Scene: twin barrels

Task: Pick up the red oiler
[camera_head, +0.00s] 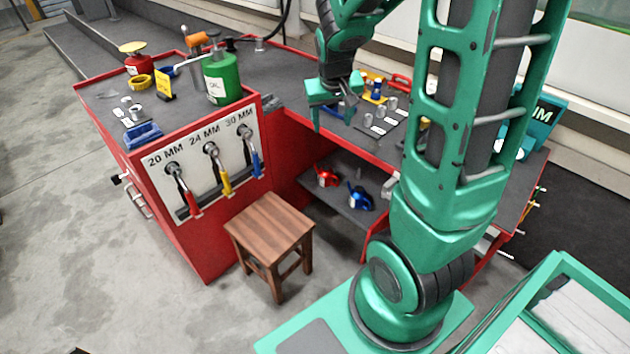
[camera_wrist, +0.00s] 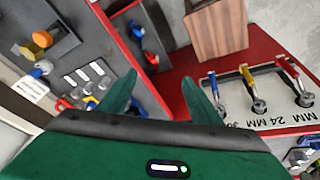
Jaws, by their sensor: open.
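A small red can, apparently the red oiler (camera_head: 327,177), sits on the grey lower shelf under the bench, left of a similar blue one (camera_head: 361,198). In the wrist view the red oiler (camera_wrist: 152,58) shows just beyond the gap between my fingertips, with the blue one (camera_wrist: 135,28) past it. My gripper (camera_head: 333,116) is open and empty, above the front part of the bench top, higher than the shelf and apart from the oiler. Its fingers (camera_wrist: 159,77) also show in the wrist view.
A wooden stool (camera_head: 269,230) stands in front of the shelf. The red cabinet (camera_head: 170,230) at left carries a wrench panel (camera_head: 215,160), a green canister (camera_head: 221,78) and a red can with yellow top (camera_head: 138,63). The bench's red front edge overhangs the shelf.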

